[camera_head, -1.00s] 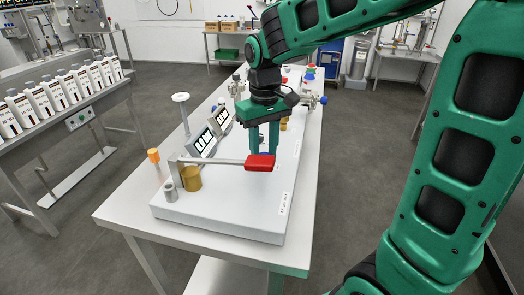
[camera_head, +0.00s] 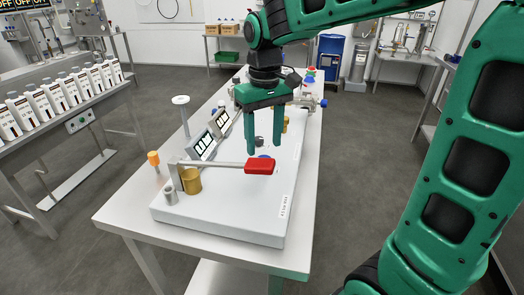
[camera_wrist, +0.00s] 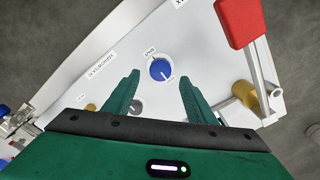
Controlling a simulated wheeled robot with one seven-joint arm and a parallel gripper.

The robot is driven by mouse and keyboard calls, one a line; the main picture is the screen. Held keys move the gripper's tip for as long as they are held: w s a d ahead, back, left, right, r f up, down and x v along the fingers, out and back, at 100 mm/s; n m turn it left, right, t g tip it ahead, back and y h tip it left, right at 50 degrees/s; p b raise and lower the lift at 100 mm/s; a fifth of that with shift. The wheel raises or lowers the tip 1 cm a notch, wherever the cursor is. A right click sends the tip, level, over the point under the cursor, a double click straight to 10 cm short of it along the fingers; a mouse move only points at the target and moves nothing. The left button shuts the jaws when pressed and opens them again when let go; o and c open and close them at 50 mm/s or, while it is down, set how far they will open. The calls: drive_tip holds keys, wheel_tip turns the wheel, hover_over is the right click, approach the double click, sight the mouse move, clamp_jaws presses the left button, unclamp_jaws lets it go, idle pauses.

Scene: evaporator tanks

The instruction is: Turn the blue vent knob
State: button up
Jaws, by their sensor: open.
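The blue vent knob (camera_wrist: 160,69) is round with a white pointer line and sits on the white panel, beside a small label. In the head view only a sliver of the blue knob (camera_head: 265,156) shows behind the red lever handle. My gripper (camera_head: 265,150) is open and empty, pointing down above the panel near the knob. In the wrist view the two green fingers of my gripper (camera_wrist: 159,78) stand apart, with the knob showing between and just beyond their tips. They do not appear to touch it.
The red lever handle (camera_head: 260,167) on its metal arm stands close in front of the knob; it also shows in the wrist view (camera_wrist: 240,22). A brass cylinder (camera_head: 192,180), a grey knob (camera_wrist: 135,106) and two tilted displays (camera_head: 203,145) are on or beside the panel.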

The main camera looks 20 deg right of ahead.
wheel_tip(320, 180, up, 6)
drive_tip(key=shift+r, duration=0.15)
idle(0.5)
drive_tip(key=s+d+f+m, duration=0.4)
drive_tip(key=s+d+f, duration=0.2)
drive_tip(key=s, duration=0.6)
drive_tip(key=s+d+f+m, duration=0.4)
drive_tip(key=s+d+f, duration=0.3)
drive_tip(key=s+d, duration=0.4)
drive_tip(key=shift+s+d+f, duration=0.15)
drive_tip(key=shift+s+d, duration=0.05)
drive_tip(key=shift+s, duration=0.15)
drive_tip(key=shift+w+f, duration=0.2)
drive_tip(key=shift+w, duration=0.45)
